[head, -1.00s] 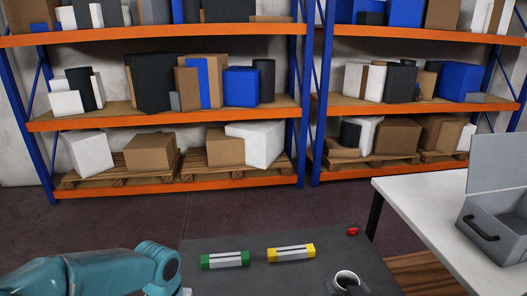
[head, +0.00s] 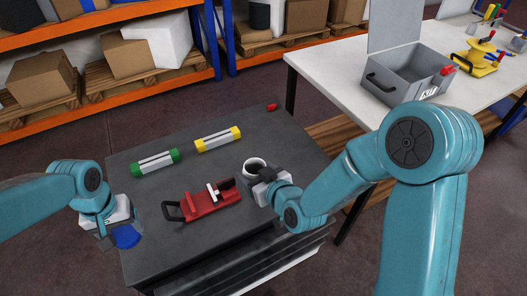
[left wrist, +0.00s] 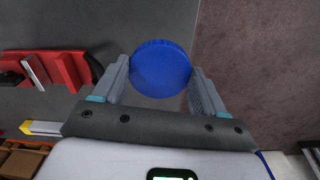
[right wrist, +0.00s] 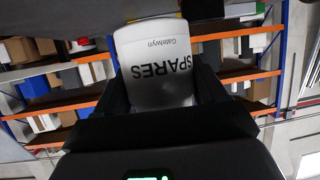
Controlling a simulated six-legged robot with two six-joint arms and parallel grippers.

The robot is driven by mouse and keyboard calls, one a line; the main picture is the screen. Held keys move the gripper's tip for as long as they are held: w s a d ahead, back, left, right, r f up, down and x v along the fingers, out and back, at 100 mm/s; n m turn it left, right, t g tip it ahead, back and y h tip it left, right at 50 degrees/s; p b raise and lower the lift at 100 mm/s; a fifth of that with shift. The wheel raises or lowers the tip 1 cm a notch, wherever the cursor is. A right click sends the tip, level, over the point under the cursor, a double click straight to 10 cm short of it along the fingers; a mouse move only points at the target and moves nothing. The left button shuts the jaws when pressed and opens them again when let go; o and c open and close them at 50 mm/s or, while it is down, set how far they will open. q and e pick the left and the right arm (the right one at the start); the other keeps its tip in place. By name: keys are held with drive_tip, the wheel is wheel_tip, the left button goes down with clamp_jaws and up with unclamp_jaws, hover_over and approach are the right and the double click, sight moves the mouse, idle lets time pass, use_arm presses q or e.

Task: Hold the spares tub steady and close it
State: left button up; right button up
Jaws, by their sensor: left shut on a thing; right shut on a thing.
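The spares tub (head: 255,163) is a small white open cup with a dark inside, near the right side of the dark table. In the right wrist view its wall (right wrist: 155,48) carries the word SPARES. My right gripper (head: 262,174) is shut on the tub from its near right side. A round blue lid (head: 127,237) is in my left gripper (head: 119,234), off the table's left edge and well apart from the tub. In the left wrist view the lid (left wrist: 161,68) sits between both fingers. Whether the tub's base touches the table cannot be told.
On the dark table (head: 230,220) lie a red tool (head: 205,205), a green block (head: 155,162), a yellow block (head: 218,139) and a small red piece (head: 272,107). A white bench (head: 335,77) with an open grey case (head: 405,88) stands right. Shelves (head: 110,25) stand behind.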

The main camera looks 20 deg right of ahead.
drive_tip(key=s+a+f+n+g+y, duration=0.1)
drive_tip(key=a+y, duration=0.1)
drive_tip(key=a, duration=0.1)
drive_tip(key=s+a+f+n+y, duration=0.2)
drive_tip(key=a, duration=0.1)
drive_tip(key=s+a+f+n+g+y, duration=0.1)
drive_tip(key=a+f+n, duration=0.1)
drive_tip(key=a, duration=0.2)
drive_tip(key=shift+s+a+f+g+y, duration=0.1)
drive_tip(key=shift+s+f+g+y, duration=0.2)
drive_tip(key=shift+s+y, duration=0.1)
use_arm(q)
drive_tip(key=d+r+n, duration=0.1)
drive_tip(key=d+r, duration=0.2)
drive_tip(key=d, duration=0.9)
drive_tip(key=d+r+n, duration=0.1)
drive_tip(key=d+r, duration=0.3)
drive_tip(key=d, duration=0.7)
drive_tip(key=shift+d, duration=0.4)
drive_tip(key=shift+f, duration=2)
drive_tip(key=shift+f, duration=0.9)
